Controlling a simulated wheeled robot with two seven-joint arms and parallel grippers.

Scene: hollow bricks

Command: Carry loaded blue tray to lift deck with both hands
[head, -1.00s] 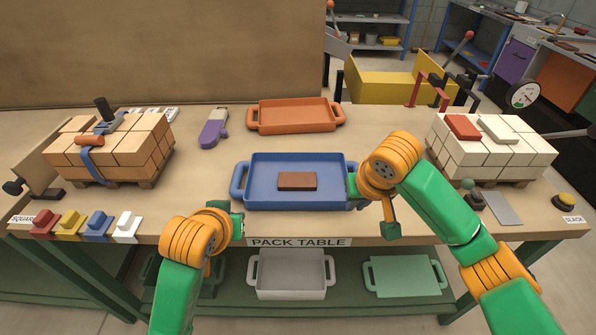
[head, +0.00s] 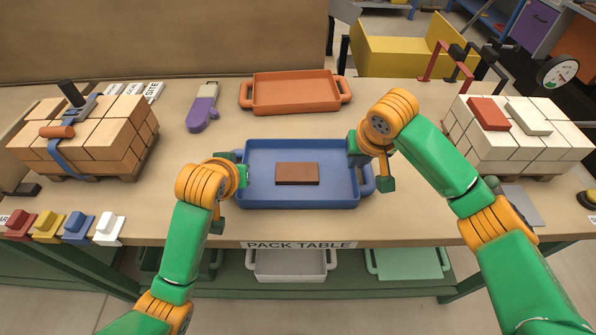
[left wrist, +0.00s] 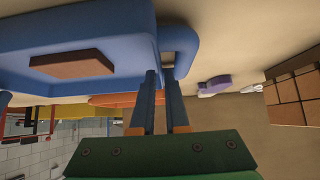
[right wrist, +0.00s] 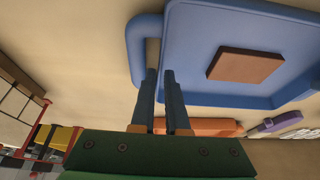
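The blue tray (head: 300,203) lies on the pack table, with one brown brick (head: 297,174) flat inside it. My left gripper (head: 240,170) is at the tray's left end. In the left wrist view its fingers (left wrist: 160,72) are apart, with tips close to the blue handle (left wrist: 181,48). My right gripper (head: 354,152) is at the tray's right end. In the right wrist view its fingers (right wrist: 160,74) are apart, near the handle (right wrist: 138,62) and tray wall. I see neither handle clamped; exact finger contact is unclear.
An orange tray (head: 292,108) lies behind the blue one. A strapped pallet of tan bricks (head: 112,148) stands left, white bricks (head: 515,150) right. Coloured blocks (head: 76,227) line the front left edge. Yellow equipment (head: 400,52) stands beyond the table.

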